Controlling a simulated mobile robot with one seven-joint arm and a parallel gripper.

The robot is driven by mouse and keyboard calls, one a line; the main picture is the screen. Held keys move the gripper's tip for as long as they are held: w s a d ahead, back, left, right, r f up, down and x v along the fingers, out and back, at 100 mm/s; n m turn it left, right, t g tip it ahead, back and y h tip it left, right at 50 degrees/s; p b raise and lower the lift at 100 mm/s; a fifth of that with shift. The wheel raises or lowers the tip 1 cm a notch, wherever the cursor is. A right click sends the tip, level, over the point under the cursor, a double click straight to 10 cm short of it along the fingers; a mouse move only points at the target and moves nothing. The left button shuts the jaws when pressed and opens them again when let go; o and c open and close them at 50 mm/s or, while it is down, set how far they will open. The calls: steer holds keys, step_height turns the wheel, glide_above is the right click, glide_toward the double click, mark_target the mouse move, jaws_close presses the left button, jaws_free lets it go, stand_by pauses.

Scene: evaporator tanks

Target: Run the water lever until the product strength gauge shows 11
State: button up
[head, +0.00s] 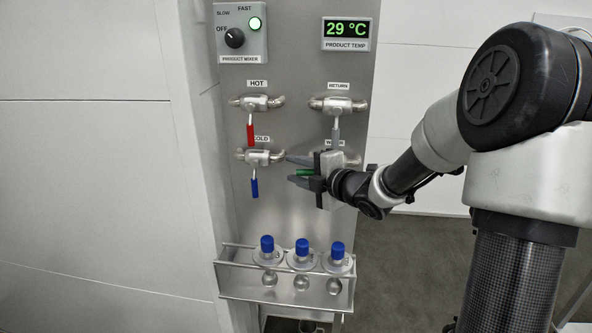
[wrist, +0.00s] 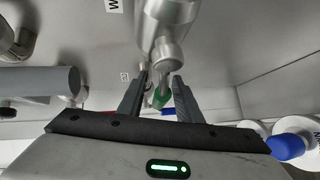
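The water lever's green handle (head: 305,173) shows between the fingers of my gripper (head: 289,169), below the "RETURN" valve. Its valve body (head: 352,158) and label are mostly hidden behind my gripper. In the wrist view, the green handle (wrist: 160,98) hangs from a metal valve (wrist: 165,30), between my two fingers (wrist: 160,78). The fingers are apart, with a gap beside the handle, so my gripper is open around it. The handle's exact angle is hard to tell.
The red hot lever (head: 251,133), blue cold lever (head: 255,187) and grey return lever (head: 336,128) hang down close by. The product mixer knob (head: 235,38) is above, with a lit green lamp. A rack (head: 250,285) with three blue-capped bottles stands below.

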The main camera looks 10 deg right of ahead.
steer(key=shift+w, duration=0.1)
jaws_close()
steer(key=shift+f, duration=0.2)
steer(key=s+d+f+n+g+h, duration=0.1)
steer(key=d+f+n+g+h, duration=0.2)
steer(key=f+n+g+h, duration=0.1)
steer(key=shift+d+f+h, duration=0.15)
steer(key=shift+f+h, duration=0.65)
stand_by(0.5)
